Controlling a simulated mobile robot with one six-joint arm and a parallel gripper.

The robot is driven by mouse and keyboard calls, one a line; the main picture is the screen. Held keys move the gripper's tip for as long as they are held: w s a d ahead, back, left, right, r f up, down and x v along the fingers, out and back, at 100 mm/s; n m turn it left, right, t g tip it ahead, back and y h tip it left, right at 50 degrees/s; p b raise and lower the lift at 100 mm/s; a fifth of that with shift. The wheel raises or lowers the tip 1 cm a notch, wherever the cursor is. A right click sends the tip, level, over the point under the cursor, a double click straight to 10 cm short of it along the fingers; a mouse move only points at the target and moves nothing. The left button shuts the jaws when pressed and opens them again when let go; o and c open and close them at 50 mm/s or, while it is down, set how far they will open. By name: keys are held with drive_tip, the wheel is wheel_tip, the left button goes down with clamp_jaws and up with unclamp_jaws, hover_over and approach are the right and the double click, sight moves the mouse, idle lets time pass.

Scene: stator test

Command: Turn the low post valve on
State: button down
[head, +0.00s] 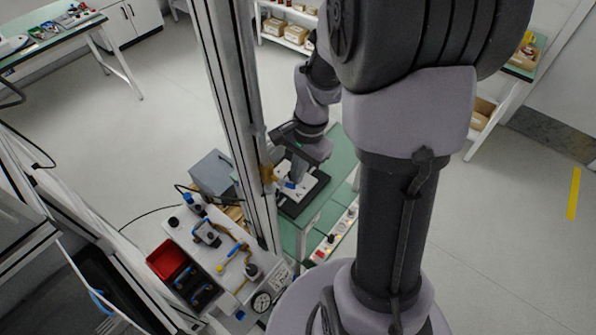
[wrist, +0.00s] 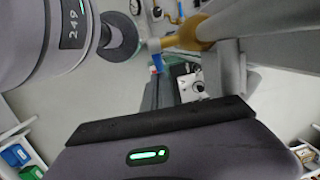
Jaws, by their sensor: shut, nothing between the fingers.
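The low post valve (head: 267,174) is a small yellow body on the side of the upright grey post. In the wrist view, its yellow body (wrist: 188,37) reaches left from the post to a pale end. A small blue piece (wrist: 157,62) shows just below that end; I cannot tell whether it belongs to the valve. My gripper (head: 298,166) is shut and empty, close to the right of the valve in the head view. I cannot tell whether it touches the valve. The handle's position is unclear.
The grey post (head: 236,110) stands between my arm and a cluttered bench with a red bin (head: 167,259) and a gauge (head: 262,302). A green-topped table (head: 342,150) with a dark tray lies below my gripper. Open floor (head: 500,220) lies to the right.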

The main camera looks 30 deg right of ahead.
sight(293, 186)
drive_tip(key=shift+a+f+g+y+p, duration=0.1)
drive_tip(key=shift+f+g+y+p, duration=0.25)
drive_tip(key=shift+y, duration=0.35)
drive_tip(key=shift+s+a+f+g+y+p, duration=0.15)
drive_tip(key=shift+f+g+y+p, duration=0.25)
drive_tip(key=shift+y, duration=0.4)
drive_tip(key=shift+s+a+f+g+y+p, duration=0.1)
drive_tip(key=shift+a+f+g+y+p, duration=0.15)
drive_tip(key=shift+y+p, duration=0.4)
drive_tip(key=shift+a+f+y+b, duration=0.2)
drive_tip(key=shift+f+y+b, duration=0.05)
drive_tip(key=shift+b, duration=0.05)
